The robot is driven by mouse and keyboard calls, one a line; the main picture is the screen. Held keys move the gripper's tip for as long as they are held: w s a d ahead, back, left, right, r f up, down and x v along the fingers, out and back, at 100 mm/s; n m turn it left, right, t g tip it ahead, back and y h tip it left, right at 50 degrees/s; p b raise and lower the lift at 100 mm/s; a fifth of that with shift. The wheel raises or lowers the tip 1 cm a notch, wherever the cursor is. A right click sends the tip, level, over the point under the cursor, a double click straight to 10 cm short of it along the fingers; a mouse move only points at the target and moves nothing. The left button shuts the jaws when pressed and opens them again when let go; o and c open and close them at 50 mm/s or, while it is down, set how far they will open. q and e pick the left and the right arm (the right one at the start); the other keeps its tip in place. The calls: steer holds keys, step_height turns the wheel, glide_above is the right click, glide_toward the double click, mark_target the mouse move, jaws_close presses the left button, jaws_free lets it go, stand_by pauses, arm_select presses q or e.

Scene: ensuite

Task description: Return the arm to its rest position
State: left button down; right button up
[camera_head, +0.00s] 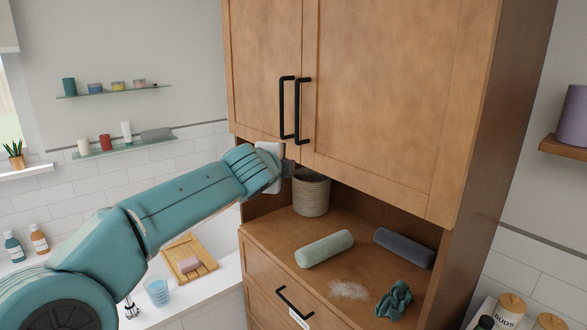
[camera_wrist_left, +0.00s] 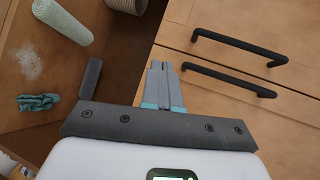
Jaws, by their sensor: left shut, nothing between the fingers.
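My left arm reaches in from the left in the head view, teal and stretched toward the wooden cabinet (camera_head: 380,90). My left gripper (camera_head: 290,168) is at the cabinet's open niche, just below the two black door handles (camera_head: 297,110) and beside a ribbed basket (camera_head: 311,193). In the wrist view the gripper's two fingers (camera_wrist_left: 158,68) are together with nothing between them. The black handles (camera_wrist_left: 235,62) lie to the right of the fingers there. My right gripper is not in view.
On the niche shelf lie a pale green rolled towel (camera_head: 325,249), a dark grey roll (camera_head: 404,248), a crumpled teal cloth (camera_head: 395,300) and white powder (camera_head: 349,290). A wooden tray (camera_head: 207,262) and a blue cup (camera_head: 157,291) sit below my arm. Glass wall shelves (camera_head: 115,90) hang behind.

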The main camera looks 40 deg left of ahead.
arm_select(q)
steer(key=s+r, duration=0.2)
steer(key=s, duration=0.2)
steer(key=w+d+f+n+g+h, duration=0.15)
steer(key=d+f, duration=0.45)
steer(key=f, duration=0.6)
steer(key=d+f+n+g+h, duration=0.1)
steer(key=d+f+g+h, duration=0.3)
steer(key=f, duration=0.7)
steer(key=w+d+f+n+h, duration=0.1)
steer(key=d+f+n+h, duration=0.1)
steer(key=d+f, duration=0.75)
steer(key=s+d+f+n+g+h, duration=0.1)
steer(key=s+d+f+n+g, duration=0.15)
steer(key=s+f, duration=0.45)
steer(key=s+d+f+n+g+h, duration=0.1)
steer(key=s+d+f+n, duration=0.2)
steer(key=f, duration=0.8)
steer(key=s+d+f+n+g, duration=0.2)
steer(key=s+f, duration=0.3)
steer(key=s, duration=0.4)
steer(key=s+d+f+n+g, duration=0.2)
steer(key=s+f, duration=0.3)
steer(key=s, duration=0.4)
steer(key=shift+s+d+n, duration=0.2)
steer(key=shift+d+n, duration=0.5)
steer(key=shift+d, duration=0.1)
